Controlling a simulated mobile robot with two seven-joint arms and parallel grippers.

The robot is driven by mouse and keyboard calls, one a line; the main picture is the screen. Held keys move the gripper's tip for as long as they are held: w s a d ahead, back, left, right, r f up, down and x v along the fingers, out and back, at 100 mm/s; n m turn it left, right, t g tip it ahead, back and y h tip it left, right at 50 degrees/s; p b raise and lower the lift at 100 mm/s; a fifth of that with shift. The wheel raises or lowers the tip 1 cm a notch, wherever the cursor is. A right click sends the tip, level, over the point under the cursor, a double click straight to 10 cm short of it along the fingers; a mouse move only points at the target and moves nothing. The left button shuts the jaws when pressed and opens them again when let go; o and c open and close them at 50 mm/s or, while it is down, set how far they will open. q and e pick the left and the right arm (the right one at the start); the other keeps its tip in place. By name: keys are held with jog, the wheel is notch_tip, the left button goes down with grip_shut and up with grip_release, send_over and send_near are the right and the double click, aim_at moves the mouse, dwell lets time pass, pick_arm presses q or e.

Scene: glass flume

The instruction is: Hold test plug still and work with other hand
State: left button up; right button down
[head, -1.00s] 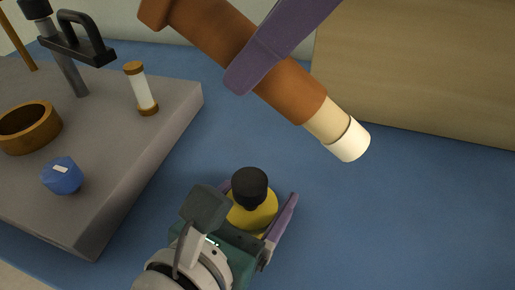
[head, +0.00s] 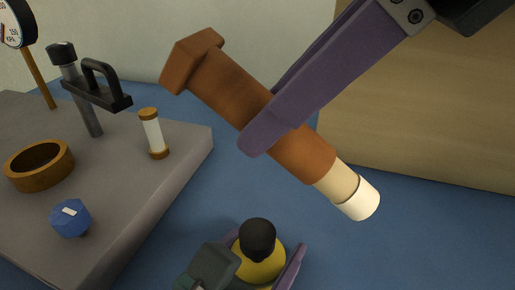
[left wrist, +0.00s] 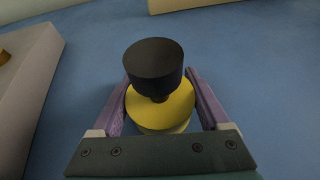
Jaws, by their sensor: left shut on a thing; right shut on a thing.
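The test plug, which I take to be the yellow round body with a black knob (head: 258,250), is at the lower middle of the head view. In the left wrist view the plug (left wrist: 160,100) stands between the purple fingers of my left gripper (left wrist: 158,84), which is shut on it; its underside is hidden. My right gripper (head: 262,122) is shut on a brown cylindrical tool (head: 305,153) with a square-edged head and a cream and white end. The tool is tilted, its white end down to the right, above and apart from the plug.
A grey slab (head: 125,175) at left carries a brown ring (head: 40,180), a blue knob (head: 72,220), a white cylinder with brown ends (head: 153,133) and a black-handled post (head: 90,115). A gauge (head: 14,24) is at upper left. A tan block (head: 430,120) stands at right. Blue surface lies between.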

pick_arm(q)
jog(key=o, duration=1.3)
jog(key=v, duration=1.1)
jog(key=shift+a+f, duration=0.1)
jog(key=shift+s+a+r, duration=0.2)
jog(key=shift+s+r, duration=0.05)
jog(key=shift+s, duration=0.15)
